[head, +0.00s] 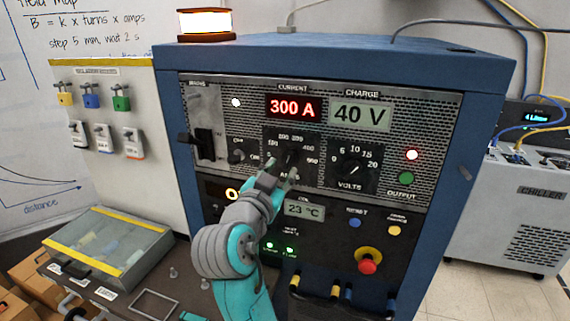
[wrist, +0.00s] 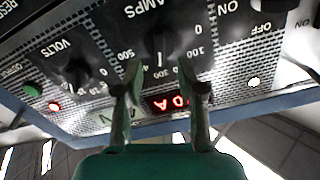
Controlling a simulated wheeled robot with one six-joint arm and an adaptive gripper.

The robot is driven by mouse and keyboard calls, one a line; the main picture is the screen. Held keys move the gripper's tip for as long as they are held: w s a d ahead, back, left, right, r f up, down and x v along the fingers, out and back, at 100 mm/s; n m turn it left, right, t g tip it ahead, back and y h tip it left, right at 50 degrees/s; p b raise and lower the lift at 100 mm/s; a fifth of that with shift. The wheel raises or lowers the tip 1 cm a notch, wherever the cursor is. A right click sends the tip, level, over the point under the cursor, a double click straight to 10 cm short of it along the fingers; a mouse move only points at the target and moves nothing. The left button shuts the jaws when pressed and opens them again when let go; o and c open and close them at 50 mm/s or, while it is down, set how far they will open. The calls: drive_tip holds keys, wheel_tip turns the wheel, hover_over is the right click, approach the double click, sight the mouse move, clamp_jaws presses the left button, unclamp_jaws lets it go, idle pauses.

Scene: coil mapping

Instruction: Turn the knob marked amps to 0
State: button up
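The black amps knob (head: 292,157) sits on the control panel below the red display (head: 292,107), which reads 300 A. In the head view my gripper partly covers the knob and its scale. The wrist view shows the knob (wrist: 160,42) and part of its scale, from 0 at the right to 500 at the left. My gripper (head: 277,176) is in front of the panel at the knob. In the wrist view its fingers (wrist: 163,72) are apart, one on each side of the knob's lower end. No finger contact is clear.
The volts knob (head: 352,169) is to the right of the amps knob, and a small on/off knob (head: 237,156) is to the left. A black breaker lever (head: 204,143) stands out further left. A red emergency button (head: 368,262) protrudes lower right.

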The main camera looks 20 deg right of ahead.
sight(287, 161)
drive_tip(key=shift+x, duration=2.05)
clamp_jaws()
